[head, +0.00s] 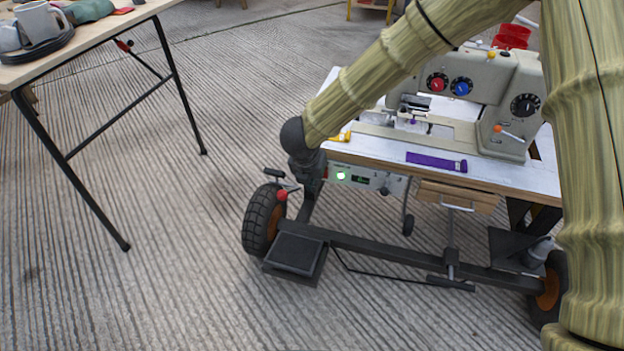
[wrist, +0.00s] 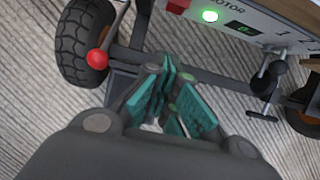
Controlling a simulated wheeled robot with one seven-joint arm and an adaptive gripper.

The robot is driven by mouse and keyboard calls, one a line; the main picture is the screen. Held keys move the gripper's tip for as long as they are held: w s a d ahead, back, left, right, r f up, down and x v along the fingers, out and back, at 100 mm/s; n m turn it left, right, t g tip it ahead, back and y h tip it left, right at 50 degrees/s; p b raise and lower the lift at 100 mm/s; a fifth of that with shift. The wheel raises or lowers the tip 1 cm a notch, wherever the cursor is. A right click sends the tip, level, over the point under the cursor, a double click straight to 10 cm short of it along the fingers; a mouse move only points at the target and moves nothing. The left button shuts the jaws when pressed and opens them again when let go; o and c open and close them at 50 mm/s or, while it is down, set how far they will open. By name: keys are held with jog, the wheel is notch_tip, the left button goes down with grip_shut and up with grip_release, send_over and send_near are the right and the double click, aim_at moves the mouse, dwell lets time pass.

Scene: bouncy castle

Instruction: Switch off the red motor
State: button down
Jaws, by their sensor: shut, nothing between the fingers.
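The motor control box (head: 372,180) hangs under the front edge of the sewing table. It is a pale panel with a lit green lamp (head: 341,176) and a small display. In the wrist view the panel (wrist: 262,22) reads "MOTOR", with the green lamp (wrist: 210,16) lit and a red part (wrist: 178,6) at its left, cut off by the top edge. My gripper (wrist: 170,98) is shut and empty, its teal pads below the panel in the picture and apart from it. In the head view my wrist hides the panel's left end.
A lever with a red ball (wrist: 97,59) stands beside the black tyre (wrist: 84,40). The sewing machine (head: 500,95) and a purple strip (head: 436,162) are on the table (head: 520,178). A wooden table (head: 95,45) stands at left, with clear floor between.

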jog(key=w+d+f+b, duration=0.1)
jog(key=w+f+b, duration=0.3)
jog(key=w, duration=0.1)
jog(key=shift+w+d, duration=0.25)
jog(key=shift+w, duration=0.15)
